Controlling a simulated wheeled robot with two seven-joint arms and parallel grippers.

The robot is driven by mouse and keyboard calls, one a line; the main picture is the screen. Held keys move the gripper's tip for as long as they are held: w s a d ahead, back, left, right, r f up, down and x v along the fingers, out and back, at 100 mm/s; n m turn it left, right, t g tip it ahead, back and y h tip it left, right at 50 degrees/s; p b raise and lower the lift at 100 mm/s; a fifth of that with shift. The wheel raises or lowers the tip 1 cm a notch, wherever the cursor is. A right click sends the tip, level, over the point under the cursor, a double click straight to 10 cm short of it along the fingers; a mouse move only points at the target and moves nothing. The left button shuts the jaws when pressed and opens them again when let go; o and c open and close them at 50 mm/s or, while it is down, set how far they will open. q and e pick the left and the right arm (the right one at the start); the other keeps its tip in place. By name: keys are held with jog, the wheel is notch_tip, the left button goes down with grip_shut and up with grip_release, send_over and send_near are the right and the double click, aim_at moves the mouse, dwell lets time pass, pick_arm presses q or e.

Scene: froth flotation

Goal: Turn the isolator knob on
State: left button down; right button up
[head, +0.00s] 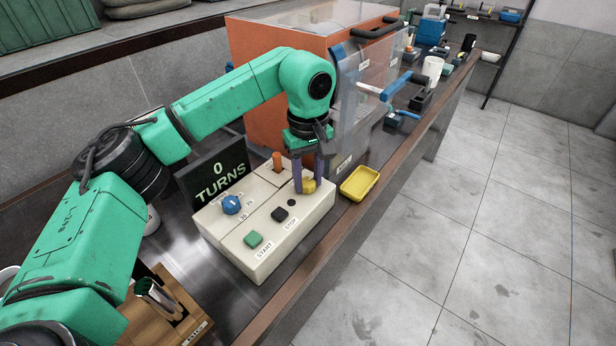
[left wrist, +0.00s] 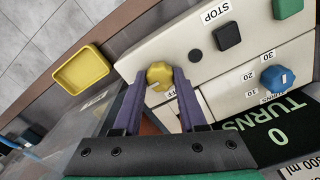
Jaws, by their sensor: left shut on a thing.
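The isolator knob, a small yellow knob (head: 309,186), sits at the right end of the beige control box (head: 238,262). My left gripper (head: 305,188) reaches down from above, with its purple fingers on either side of the knob. In the left wrist view the yellow knob (left wrist: 159,72) lies between the two fingertips (left wrist: 160,80), and the gripper is shut on it. A partly covered label ending in "FF" shows beside the knob; the fingers hide the rest. My right gripper is out of view.
The box carries a blue dial (head: 231,204), a green START button (head: 253,239), a black STOP button (head: 280,214) and an orange part (head: 278,160). A display (head: 217,180) reads "0 TURNS". A yellow tray (head: 360,184) stands right of the box, near the bench edge.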

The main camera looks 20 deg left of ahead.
pick_arm(q)
jog(key=shift+r+m, duration=0.15)
jog(key=shift+m, duration=0.15)
jog(key=shift+c, duration=2.2)
grip_release()
notch_tip(320, 180, up, 9)
jog(key=b, duration=0.1)
notch_tip(320, 180, up, 6)
jog(key=p, duration=0.2)
send_over(308, 182)
jog(key=shift+f, duration=0.3)
